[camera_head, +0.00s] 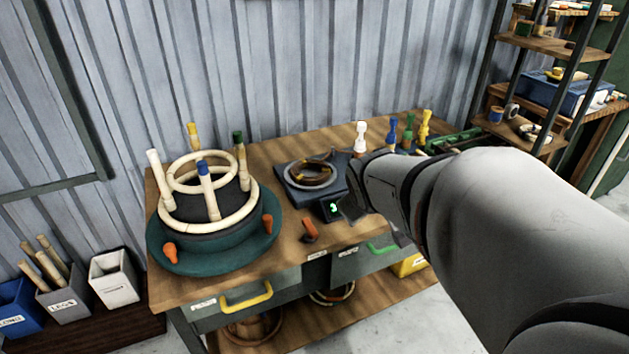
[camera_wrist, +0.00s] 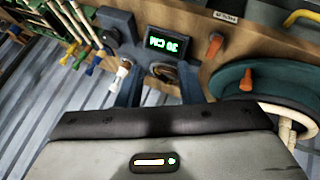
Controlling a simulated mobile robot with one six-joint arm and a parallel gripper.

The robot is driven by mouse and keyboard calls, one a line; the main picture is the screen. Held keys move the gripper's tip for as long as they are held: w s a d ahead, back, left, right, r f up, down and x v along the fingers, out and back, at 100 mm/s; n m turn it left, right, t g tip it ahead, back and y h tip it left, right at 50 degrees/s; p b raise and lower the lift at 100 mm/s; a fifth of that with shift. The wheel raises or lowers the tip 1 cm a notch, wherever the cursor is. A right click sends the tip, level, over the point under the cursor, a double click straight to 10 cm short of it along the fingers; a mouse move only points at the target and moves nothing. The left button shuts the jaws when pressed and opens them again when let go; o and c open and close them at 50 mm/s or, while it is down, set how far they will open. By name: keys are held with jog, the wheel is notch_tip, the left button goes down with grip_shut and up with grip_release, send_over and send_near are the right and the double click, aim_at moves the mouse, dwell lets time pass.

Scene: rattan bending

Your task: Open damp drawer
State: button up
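A workbench has two grey-green drawer fronts in the head view: the left drawer (camera_head: 222,309) with a yellow handle (camera_head: 246,298), and the right drawer (camera_head: 352,266) with a green handle (camera_head: 383,249). Both look shut. Their small labels are too small to read, so I cannot tell which is the damp drawer. In the wrist view the yellow handle (camera_wrist: 302,17) shows at the top right. My gripper (camera_wrist: 160,82) has its two fingers apart with nothing seen held between them.
A round former with pale rattan rings (camera_head: 208,215) stands on the bench's left. A dark device with a coil (camera_head: 312,174) and green display sits mid-bench, with an orange knob (camera_head: 310,231) nearby. Coloured pegs stand behind my arm. Bins (camera_head: 114,279) stand at the far left.

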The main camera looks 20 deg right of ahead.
jog(key=w+d+f+n+t+h+b, duration=0.1)
jog(key=w+d+f+n+t+b, duration=0.15)
jog(key=w+d+f+b, duration=0.35)
jog(key=n+t+y+b, duration=0.6)
jog(key=n+b, duration=0.7)
jog(key=b, duration=0.6)
send_near(392, 249)
jog(key=r+x, duration=0.1)
jog(key=x, duration=0.2)
jog(key=shift+n, duration=0.25)
jog(key=x, duration=0.2)
jog(key=b+x, duration=0.1)
jog(key=x, duration=0.2)
jog(key=f+b+x, duration=0.1)
jog(key=x, duration=0.2)
jog(key=shift+s, duration=0.1)
grip_shut()
